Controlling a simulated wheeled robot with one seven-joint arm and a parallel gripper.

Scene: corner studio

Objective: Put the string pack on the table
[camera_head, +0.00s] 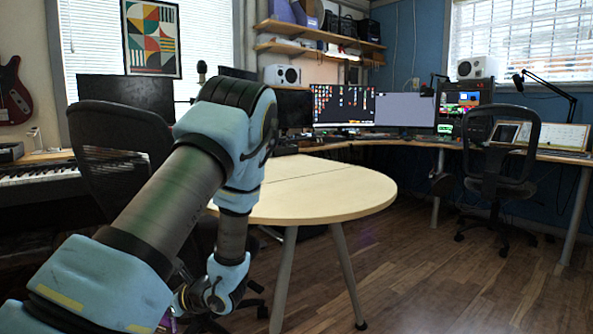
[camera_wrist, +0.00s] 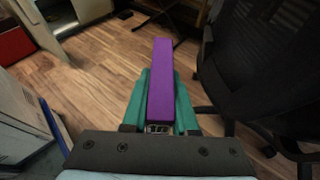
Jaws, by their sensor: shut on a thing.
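The string pack (camera_wrist: 162,85) is a long purple box in the wrist view. My gripper (camera_wrist: 150,100) has its teal fingers closed around the box, which sticks out beyond the fingertips above the wooden floor. In the head view my arm reaches down in front of the table, and the gripper itself is mostly out of sight at the lower left. The table (camera_head: 340,190) has a pale rounded wooden top on grey legs, and its visible part is bare. My arm hides its left part.
A black mesh chair (camera_wrist: 265,60) is close on the right in the wrist view. Another office chair (camera_head: 500,150) stands at the right in the head view. A desk with monitors (camera_head: 343,107) lines the back. A keyboard (camera_head: 40,175) is at left.

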